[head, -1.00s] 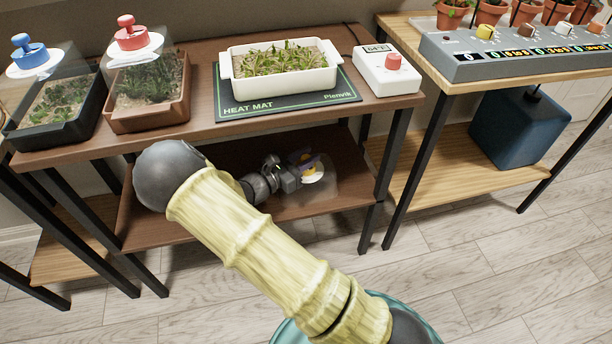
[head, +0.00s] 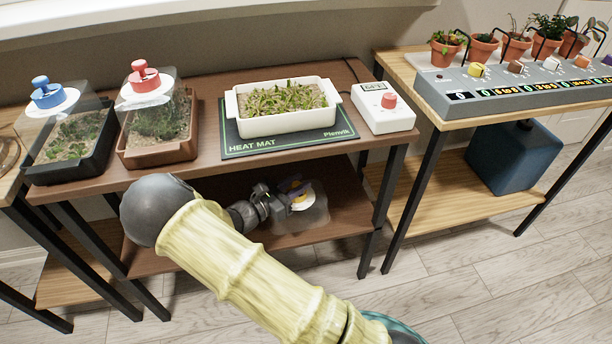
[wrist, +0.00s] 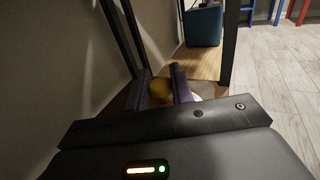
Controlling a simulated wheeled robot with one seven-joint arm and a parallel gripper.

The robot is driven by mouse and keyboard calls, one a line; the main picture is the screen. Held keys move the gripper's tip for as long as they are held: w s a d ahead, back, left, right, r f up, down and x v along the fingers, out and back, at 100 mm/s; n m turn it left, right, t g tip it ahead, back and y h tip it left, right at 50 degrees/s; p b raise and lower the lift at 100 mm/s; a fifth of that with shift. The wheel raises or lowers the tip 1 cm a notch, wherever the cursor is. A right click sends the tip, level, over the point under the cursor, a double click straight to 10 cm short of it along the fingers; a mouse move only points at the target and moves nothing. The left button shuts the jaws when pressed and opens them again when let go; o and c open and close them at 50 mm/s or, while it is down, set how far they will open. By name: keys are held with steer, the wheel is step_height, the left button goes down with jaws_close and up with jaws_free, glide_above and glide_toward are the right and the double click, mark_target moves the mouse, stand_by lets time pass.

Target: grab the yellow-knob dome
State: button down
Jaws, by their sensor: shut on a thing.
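The yellow-knob dome (head: 312,215) is a clear cover with a white disc on top. It is at the lower shelf of the brown table in the head view. My gripper (head: 295,187) reaches under the tabletop and is shut on its yellow knob. In the wrist view the knob (wrist: 160,88) sits between the two dark purple fingers of my gripper (wrist: 160,82), and part of the white disc (wrist: 195,97) shows beside the right finger. I cannot tell whether the dome's lower rim touches the shelf.
The brown tabletop (head: 205,88) lies close above my gripper, with black legs (head: 381,212) at the sides. On it stand a blue-knob dome (head: 47,95), a red-knob dome (head: 145,80), a white planter (head: 285,122) and a controller (head: 385,115). Open floor (head: 470,280) lies in front.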

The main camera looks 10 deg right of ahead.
steer(key=p+v, duration=0.4)
steer(key=v, duration=1)
steer(key=shift+s+a+p, duration=0.15)
steer(key=shift+a+p, duration=0.15)
steer(key=shift+p, duration=0.1)
steer(key=shift+d, duration=0.15)
